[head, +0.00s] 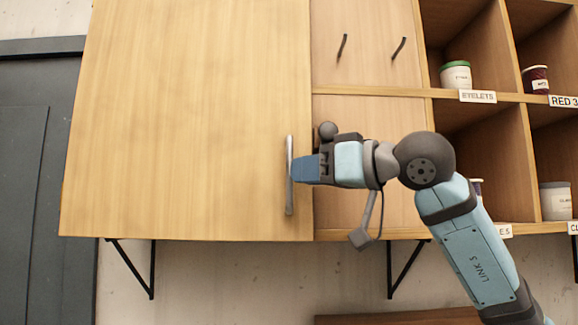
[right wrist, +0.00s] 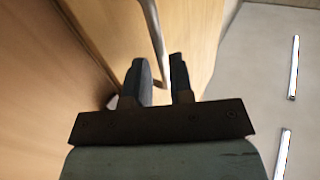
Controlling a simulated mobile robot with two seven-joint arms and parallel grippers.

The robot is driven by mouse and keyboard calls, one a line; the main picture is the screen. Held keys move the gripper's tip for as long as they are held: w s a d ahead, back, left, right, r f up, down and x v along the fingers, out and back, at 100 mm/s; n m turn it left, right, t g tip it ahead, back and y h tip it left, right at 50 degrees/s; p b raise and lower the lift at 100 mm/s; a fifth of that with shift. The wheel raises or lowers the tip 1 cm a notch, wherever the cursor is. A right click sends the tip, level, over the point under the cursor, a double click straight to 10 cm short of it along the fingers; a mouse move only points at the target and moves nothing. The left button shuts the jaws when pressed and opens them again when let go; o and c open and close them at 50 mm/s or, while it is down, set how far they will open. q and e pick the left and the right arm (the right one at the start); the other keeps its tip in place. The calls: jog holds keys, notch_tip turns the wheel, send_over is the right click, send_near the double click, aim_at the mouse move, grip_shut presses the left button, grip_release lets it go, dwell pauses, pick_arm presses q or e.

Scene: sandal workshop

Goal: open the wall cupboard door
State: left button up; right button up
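The wall cupboard door (head: 190,110) is a large pale wood panel filling the left half of the head view. It looks flush with the cupboard there; I cannot make out a gap. A grey vertical bar handle (head: 289,202) sits near its right edge. My right gripper (head: 295,168) reaches it from the right, about the bar's middle. My left gripper is out of view.
Right of the door is a wood panel with two dark hooks (head: 342,47), then open cubbies with labelled tubs, such as a white tub with a green lid (head: 456,75). Black brackets (head: 152,270) stand below. A dark grey panel (head: 35,180) is at far left.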

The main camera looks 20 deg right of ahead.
aim_at(290, 202)
jog(key=shift+x, duration=1.8)
grip_shut()
jog(key=shift+s, duration=0.15)
